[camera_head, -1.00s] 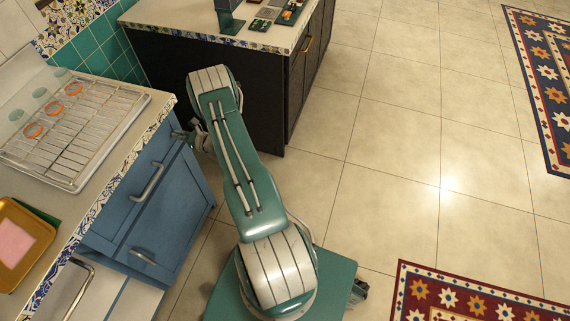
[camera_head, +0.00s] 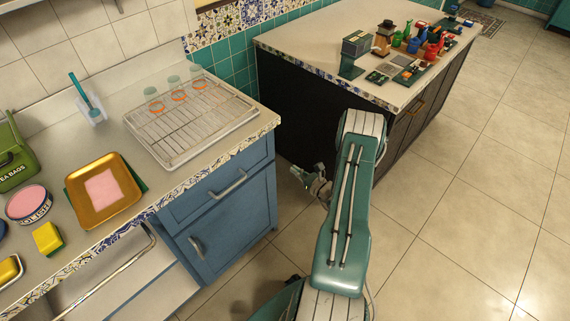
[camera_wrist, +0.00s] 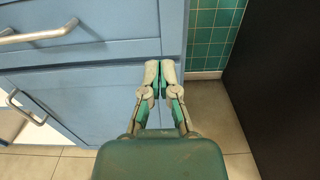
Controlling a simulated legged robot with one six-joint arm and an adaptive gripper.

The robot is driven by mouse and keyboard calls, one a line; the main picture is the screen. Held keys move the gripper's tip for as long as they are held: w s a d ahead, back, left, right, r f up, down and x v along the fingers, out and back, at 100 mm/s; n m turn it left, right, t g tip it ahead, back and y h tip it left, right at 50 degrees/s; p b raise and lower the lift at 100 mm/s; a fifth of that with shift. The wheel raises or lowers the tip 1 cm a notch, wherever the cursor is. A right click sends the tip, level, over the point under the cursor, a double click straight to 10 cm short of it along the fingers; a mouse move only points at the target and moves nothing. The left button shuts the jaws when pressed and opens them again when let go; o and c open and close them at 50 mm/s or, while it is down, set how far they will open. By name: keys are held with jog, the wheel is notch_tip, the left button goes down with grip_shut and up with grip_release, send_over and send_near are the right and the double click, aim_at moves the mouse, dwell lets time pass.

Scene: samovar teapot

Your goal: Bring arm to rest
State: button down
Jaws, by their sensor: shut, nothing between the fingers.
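My arm reaches forward over the floor in the head view, beside the blue cabinet. My gripper (camera_wrist: 159,72) is shut and empty in the wrist view, with its fingertips together in front of the blue cabinet (camera_wrist: 85,85). I cannot tell from these views how far the fingertips are from the cabinet. In the head view the gripper (camera_head: 300,173) is small and partly hidden behind the arm, between the blue cabinet and the dark island.
A wire rack tray (camera_head: 190,118) with glasses stands on the left counter, near a gold tray (camera_head: 127,208), a polish tin (camera_head: 30,203) and a yellow sponge (camera_head: 46,237). The dark island (camera_head: 300,120) bears colourful items. Tiled floor (camera_head: 480,230) is open at right.

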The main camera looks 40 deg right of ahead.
jog(key=w+a+r+n+g+y, duration=0.2)
jog(key=a+r+n+y, duration=0.25)
jog(key=a+r, duration=0.2)
jog(key=w+a+r+n+g+y, duration=0.2)
jog(key=a+r+n+g+y, duration=0.15)
jog(key=a+r+n, duration=0.35)
jog(key=s+a+r+n+g+y, duration=0.25)
jog(key=a+r+n+g, duration=0.45)
jog(key=a+r, duration=0.5)
jog(key=s+a+r+n+h, duration=0.4)
jog(key=s+r+n+h, duration=0.2)
jog(key=s, duration=0.4)
jog(key=s+a+r+n+h, duration=0.4)
jog(key=s+r+n+h, duration=0.2)
jog(key=s+n, duration=0.4)
jog(key=shift+s+a+r+n, duration=0.25)
jog(key=shift+a+r+n, duration=0.1)
jog(key=shift+r, duration=0.5)
